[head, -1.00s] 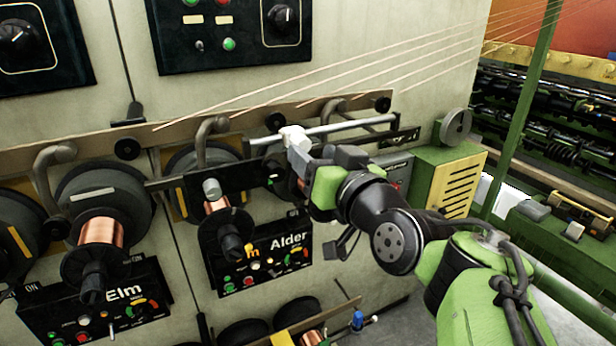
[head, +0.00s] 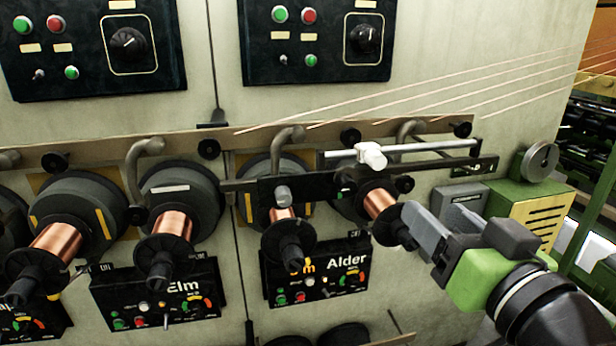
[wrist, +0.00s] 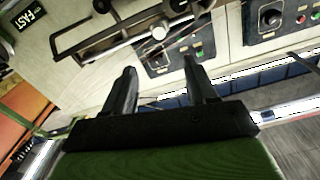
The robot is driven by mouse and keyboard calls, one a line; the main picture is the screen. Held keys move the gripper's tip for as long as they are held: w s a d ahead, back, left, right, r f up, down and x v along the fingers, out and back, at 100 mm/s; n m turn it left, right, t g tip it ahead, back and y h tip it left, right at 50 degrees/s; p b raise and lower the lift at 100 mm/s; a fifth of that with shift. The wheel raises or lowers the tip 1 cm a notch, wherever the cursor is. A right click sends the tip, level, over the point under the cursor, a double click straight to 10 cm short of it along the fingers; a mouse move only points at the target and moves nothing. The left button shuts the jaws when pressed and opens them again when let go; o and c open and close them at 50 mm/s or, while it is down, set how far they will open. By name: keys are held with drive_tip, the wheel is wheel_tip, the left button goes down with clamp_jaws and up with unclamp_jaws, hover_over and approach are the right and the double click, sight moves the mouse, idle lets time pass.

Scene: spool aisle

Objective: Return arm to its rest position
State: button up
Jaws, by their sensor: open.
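My gripper (head: 425,228) is at the right of the head view, its grey fingers pointing left toward the copper spool (head: 378,203) above the Alder panel (head: 345,262). In the head view I cannot tell whether the fingertips touch that spool's black end. In the wrist view my gripper (wrist: 160,82) shows two dark fingers spread apart with nothing between them.
More copper spools (head: 172,225) stick out of the machine front at left, above the Elm panel (head: 158,293). Control boxes (head: 316,40) are on the wall above. A yellow-green box (head: 535,215) stands right of the rail. Thin wires slant up to the right.

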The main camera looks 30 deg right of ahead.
drive_tip(key=w+a+f+n+g+y, duration=0.2)
drive_tip(key=w+a+f+g+y, duration=0.15)
drive_tip(key=w+a+f, duration=0.35)
drive_tip(key=s+a+f+n+g, duration=0.1)
drive_tip(key=s+a+f+g, duration=0.2)
drive_tip(key=f, duration=0.5)
drive_tip(key=s+a+f+n+g+y, duration=0.1)
drive_tip(key=s+a+f+n+g, duration=0.1)
drive_tip(key=a+f+g, duration=0.3)
wheel_tip(320, 180, down, 3)
drive_tip(key=shift+s+a+r+n, duration=0.1)
drive_tip(key=shift+s+a+n, duration=0.25)
drive_tip(key=shift+s, duration=0.4)
